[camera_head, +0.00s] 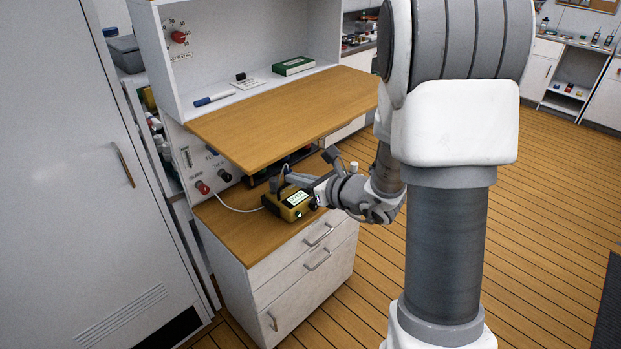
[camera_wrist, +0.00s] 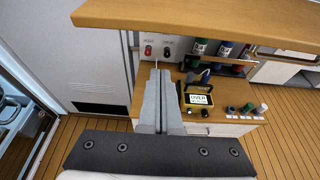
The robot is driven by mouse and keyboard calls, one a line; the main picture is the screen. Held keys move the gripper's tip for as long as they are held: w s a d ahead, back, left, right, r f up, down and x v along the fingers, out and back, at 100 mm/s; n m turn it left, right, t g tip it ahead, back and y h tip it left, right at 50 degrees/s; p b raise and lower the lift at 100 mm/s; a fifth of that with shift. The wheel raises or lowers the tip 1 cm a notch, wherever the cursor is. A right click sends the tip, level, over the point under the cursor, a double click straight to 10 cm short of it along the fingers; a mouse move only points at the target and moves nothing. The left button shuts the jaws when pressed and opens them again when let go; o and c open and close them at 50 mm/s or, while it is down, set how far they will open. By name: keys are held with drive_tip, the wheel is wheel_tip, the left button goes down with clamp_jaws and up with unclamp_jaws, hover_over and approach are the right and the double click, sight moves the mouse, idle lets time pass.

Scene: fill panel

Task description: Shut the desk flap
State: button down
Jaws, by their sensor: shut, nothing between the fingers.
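The desk flap (camera_head: 290,112) is a wooden board that sticks out level from the white cabinet, above the lower worktop. In the wrist view the flap (camera_wrist: 200,18) spans the top of the picture. My gripper (camera_wrist: 158,72) is shut and empty, its fingers pointing forward below the flap's level. In the head view my gripper (camera_head: 285,180) is under the flap's front edge, above the worktop and close to the yellow meter. I cannot tell whether it touches anything.
The yellow meter (camera_head: 290,203) with a cable stands on the lower worktop (camera_head: 238,222). Bottles (camera_wrist: 197,48) stand at its back. A marker (camera_head: 215,99) and a green box (camera_head: 293,66) are on the cabinet's shelf level behind the flap. A grey locker door (camera_head: 70,150) is at the left.

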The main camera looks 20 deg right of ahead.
drive_tip(key=shift+w+a+r+p, duration=0.3)
drive_tip(key=shift+w+r+p, duration=0.3)
drive_tip(key=shift+r, duration=0.25)
drive_tip(key=shift+w+a+r+p, duration=0.25)
drive_tip(key=shift+w+r+p, duration=0.1)
drive_tip(key=shift+r+p, duration=0.4)
drive_tip(key=shift+r, duration=0.15)
